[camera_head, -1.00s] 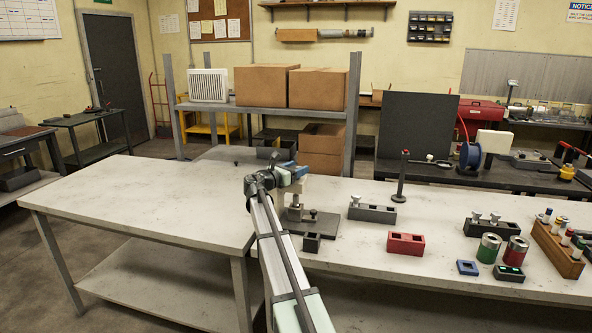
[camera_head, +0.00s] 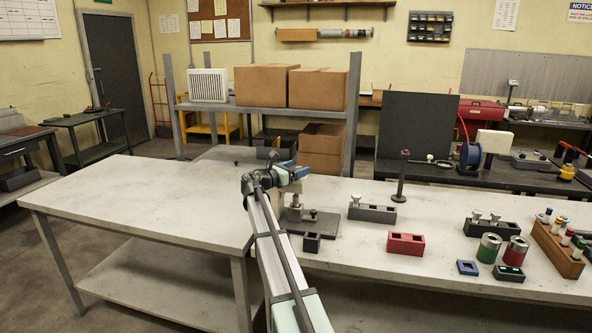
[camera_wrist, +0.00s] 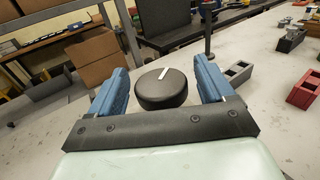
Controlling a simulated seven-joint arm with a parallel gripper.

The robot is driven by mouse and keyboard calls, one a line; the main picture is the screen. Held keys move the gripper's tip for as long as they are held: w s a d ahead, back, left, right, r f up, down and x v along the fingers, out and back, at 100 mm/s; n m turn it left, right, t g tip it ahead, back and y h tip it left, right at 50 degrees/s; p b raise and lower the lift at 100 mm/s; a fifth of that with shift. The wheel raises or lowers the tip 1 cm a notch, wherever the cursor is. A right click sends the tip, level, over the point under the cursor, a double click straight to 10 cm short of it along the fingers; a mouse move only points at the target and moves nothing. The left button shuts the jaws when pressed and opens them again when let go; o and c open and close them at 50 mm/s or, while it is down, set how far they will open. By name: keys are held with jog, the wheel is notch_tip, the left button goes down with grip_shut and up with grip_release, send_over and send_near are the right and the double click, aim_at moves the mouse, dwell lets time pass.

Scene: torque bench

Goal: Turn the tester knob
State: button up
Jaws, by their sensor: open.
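The tester knob (camera_wrist: 162,92) is a black round cap with a white line on top, seen in the wrist view. The line runs slightly tilted from the vertical of the picture. My gripper (camera_wrist: 161,68) is open, with one blue finger on each side of the knob. Gaps show between the knob and both fingers, so neither appears to touch it. In the head view, my gripper (camera_head: 287,172) is above the tester's dark base plate (camera_head: 322,226). My arm hides the knob and much of the tester there.
A dark block with silver pegs (camera_head: 372,213), a red block (camera_head: 405,243) and a dark upright post (camera_head: 400,178) stand to the right. Farther right are green (camera_head: 488,248) and red (camera_head: 515,250) cans and a wooden rack (camera_head: 556,250). The table's left part is clear.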

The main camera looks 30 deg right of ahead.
jog(key=v, duration=1.3)
jog(key=shift+a, duration=0.35)
jog(key=shift+d, duration=0.1)
jog(key=s+d, duration=0.5)
jog(key=s, duration=0.4)
jog(key=w+a+n+t+y, duration=0.3)
jog(key=w+n+t, duration=0.1)
jog(key=t, duration=0.2)
jog(key=x, duration=1.3)
jog(key=shift+w+d+r, duration=0.2)
jog(key=shift+w+d, duration=0.1)
